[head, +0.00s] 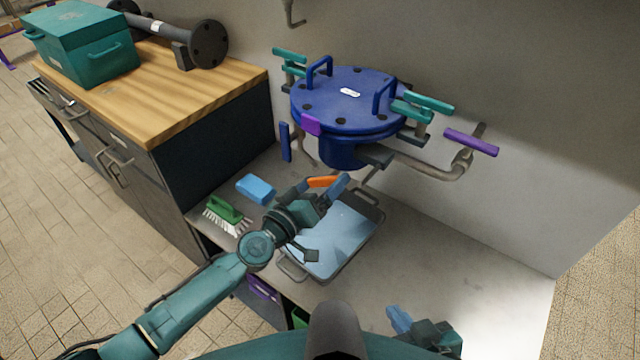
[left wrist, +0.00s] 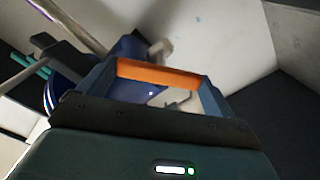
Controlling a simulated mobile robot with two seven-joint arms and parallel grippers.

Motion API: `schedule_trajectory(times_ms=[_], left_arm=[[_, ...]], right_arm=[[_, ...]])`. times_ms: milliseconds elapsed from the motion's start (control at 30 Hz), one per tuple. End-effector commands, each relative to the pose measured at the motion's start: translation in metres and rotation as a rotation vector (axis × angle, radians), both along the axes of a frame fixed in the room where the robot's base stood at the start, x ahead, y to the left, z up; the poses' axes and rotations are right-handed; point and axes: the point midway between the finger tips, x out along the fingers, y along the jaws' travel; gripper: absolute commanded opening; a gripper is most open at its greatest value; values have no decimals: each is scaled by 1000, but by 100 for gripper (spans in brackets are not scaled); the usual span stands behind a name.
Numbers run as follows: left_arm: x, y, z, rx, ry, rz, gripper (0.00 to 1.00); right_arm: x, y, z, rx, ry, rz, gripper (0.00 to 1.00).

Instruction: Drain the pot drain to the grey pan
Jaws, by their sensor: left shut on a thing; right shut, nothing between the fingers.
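The blue pot (head: 345,112) with its bolted lid is mounted above the steel bench against the wall. The grey pan (head: 376,218) sits on the bench below it, its inside pale blue; I cannot tell whether this is liquid. My left gripper (head: 332,184) is over the pan's far left part, under the pot, shut on an orange handle (head: 321,181). The orange handle spans between both fingers in the left wrist view (left wrist: 158,73). My left arm covers the pan's left side. My right gripper (head: 397,316) is shut and empty, low near the bench front.
A blue sponge (head: 256,188) and a green brush (head: 226,211) lie left of the pan. A purple handle (head: 471,142) sits on the pipe right of the pot. A teal toolbox (head: 85,45) stands on the wooden cabinet. The bench right of the pan is clear.

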Motion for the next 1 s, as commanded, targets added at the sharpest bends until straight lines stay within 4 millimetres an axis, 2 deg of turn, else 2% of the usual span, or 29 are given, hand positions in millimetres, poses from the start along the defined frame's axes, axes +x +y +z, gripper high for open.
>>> schedule_trajectory(times_ms=[67,100,200,433,567,1000], left_arm=[[0,0,-1,0,0,1,68],[0,0,-1,0,0,1,92],[0,0,-1,0,0,1,100],[-1,1,0,1,0,1,100],[-9,6,0,2,1,1,100],[-85,57,-3,3,3,1,100]], right_arm=[[0,0,0,0,0,0,0],[0,0,0,0,0,0,0],[0,0,0,0,-1,0,0],[0,0,1,0,-1,-1,0],[1,-1,3,-2,-3,0,0],[1,-1,2,-5,-3,0,0]])
